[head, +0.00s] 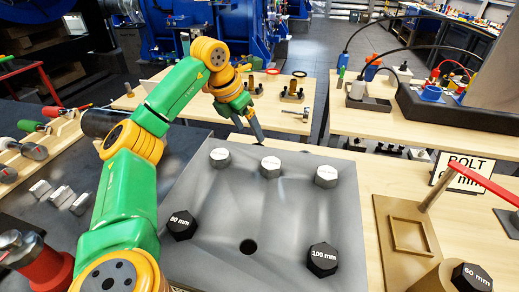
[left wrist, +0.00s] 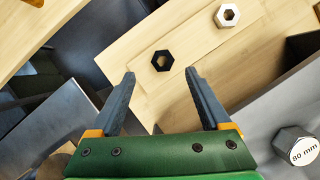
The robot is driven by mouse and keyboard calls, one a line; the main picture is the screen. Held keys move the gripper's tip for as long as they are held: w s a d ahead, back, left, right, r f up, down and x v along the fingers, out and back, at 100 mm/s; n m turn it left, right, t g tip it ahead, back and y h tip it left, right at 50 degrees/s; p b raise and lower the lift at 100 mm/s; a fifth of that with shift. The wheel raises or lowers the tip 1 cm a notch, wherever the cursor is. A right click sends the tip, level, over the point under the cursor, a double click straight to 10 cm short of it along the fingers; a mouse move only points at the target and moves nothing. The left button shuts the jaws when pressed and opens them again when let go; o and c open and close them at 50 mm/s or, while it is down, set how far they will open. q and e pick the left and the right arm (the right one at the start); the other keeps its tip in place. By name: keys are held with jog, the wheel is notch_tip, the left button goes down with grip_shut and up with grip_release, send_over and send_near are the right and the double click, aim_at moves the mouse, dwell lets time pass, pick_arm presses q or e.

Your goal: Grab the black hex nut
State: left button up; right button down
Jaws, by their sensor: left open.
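The black hex nut (left wrist: 163,61) lies flat on a light wooden surface in the left wrist view, its round hole showing. I cannot make it out in the head view, where my left arm and gripper cover that area. My left gripper (left wrist: 160,74) is open and empty. In the left wrist view the nut appears just beyond and between the two fingertips, apart from both. In the head view my left gripper (head: 256,128) points down past the far edge of the grey plate. My right gripper is not in view.
A silver hex nut (left wrist: 228,15) lies near the black one. The grey plate (head: 280,205) carries silver bolts at its far side, black bolts (head: 181,225) and (head: 322,260) nearer, and an empty hole. A wooden tray (head: 408,235) stands right.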

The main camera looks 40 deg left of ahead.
pick_arm(q)
jog(key=x, duration=0.6)
jog(key=shift+s+d+f, duration=0.15)
jog(key=shift+d+f, duration=0.1)
jog(key=shift+f, duration=0.1)
grip_shut()
